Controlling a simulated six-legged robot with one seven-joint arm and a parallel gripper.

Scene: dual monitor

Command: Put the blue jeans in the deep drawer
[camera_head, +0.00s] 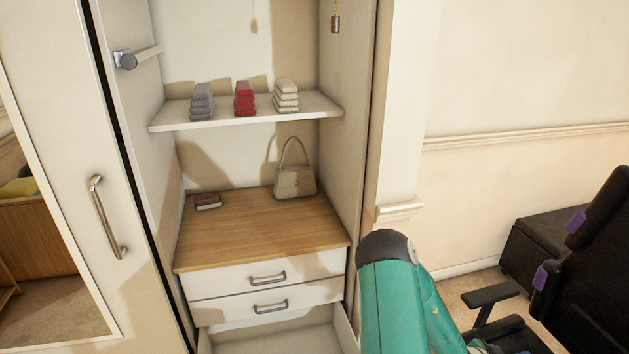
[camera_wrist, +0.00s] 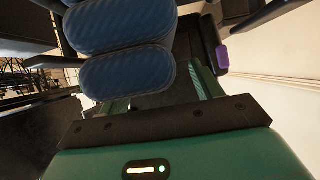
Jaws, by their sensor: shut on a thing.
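The blue jeans (camera_wrist: 125,72) are a stack of dark blue folded rolls at the upper left of the wrist view. My gripper (camera_wrist: 160,95) is shut on them, with its green fingers partly hidden behind the stack. In the head view my teal arm shows at the lower right; the gripper and jeans are out of that view. The deep drawer (camera_head: 275,341) is the lowest one in the closet and stands pulled out. Its pale inside shows, cut off by the bottom edge of the picture.
Two shut drawers (camera_head: 265,278) with metal handles sit above it. A wooden top holds a beige handbag (camera_head: 295,182) and a small dark red item (camera_head: 208,202). A mirrored closet door (camera_head: 70,190) stands at left, a black office chair (camera_head: 590,270) at right.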

